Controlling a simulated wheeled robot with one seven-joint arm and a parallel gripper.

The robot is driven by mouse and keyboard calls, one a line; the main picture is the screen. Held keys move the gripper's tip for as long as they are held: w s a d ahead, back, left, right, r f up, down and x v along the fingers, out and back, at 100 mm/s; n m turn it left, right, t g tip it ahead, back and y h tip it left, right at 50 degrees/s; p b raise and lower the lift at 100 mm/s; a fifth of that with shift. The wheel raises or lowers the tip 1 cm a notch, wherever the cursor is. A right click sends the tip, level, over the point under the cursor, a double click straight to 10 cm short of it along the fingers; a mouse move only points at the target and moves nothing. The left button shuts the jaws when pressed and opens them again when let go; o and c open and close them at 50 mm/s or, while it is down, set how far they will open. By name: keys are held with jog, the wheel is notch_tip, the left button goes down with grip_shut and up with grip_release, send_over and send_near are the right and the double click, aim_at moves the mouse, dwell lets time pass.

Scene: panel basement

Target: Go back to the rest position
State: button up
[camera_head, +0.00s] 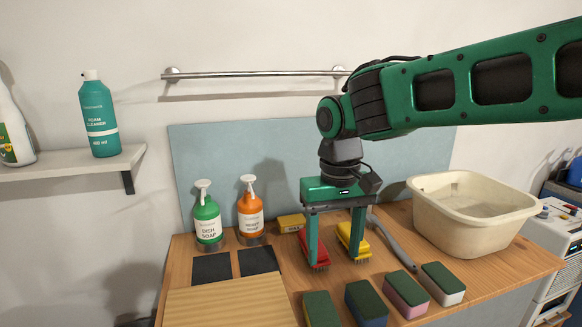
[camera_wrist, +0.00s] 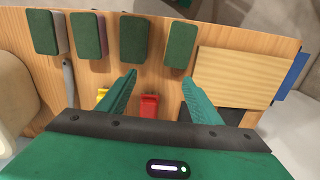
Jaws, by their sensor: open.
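My gripper (camera_head: 335,252) hangs from my green arm over the middle of the wooden worktop (camera_head: 390,276). Its two green fingers point down and are spread apart. A red brush (camera_head: 316,250) is by the left finger and a yellow brush (camera_head: 353,240) is by the right finger in the head view; I cannot tell whether the fingers touch them. In the wrist view the open fingers (camera_wrist: 161,84) show nothing held, with the red brush (camera_wrist: 149,106) between them and the yellow brush (camera_wrist: 102,95) beside the left finger.
Several sponges (camera_head: 404,293) line the front edge. A cream basin (camera_head: 470,210) stands at right. A green soap bottle (camera_head: 207,222) and an orange bottle (camera_head: 250,213) stand at back left, behind dark pads (camera_head: 212,268) and a wooden board (camera_head: 230,303). A rail (camera_head: 250,74) crosses the wall.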

jog(key=s+d+f+m, duration=0.1)
jog(key=s+d+m, duration=0.15)
jog(key=d, duration=0.85)
jog(key=s+d+f+m, duration=0.2)
jog(key=s+d, duration=0.1)
jog(key=d, duration=0.8)
jog(key=s+d+f+m, duration=0.2)
jog(key=s+d, duration=0.3)
jog(key=s, duration=0.2)
jog(key=s+d+f+m, duration=0.2)
jog(key=s+d+f, duration=0.1)
jog(key=s+d, duration=0.2)
jog(key=s, duration=0.2)
jog(key=shift+s+d+f, duration=0.3)
jog(key=shift+s, duration=0.1)
jog(key=shift+m, duration=0.25)
jog(key=shift+w+f, duration=0.25)
jog(key=shift+w, duration=0.35)
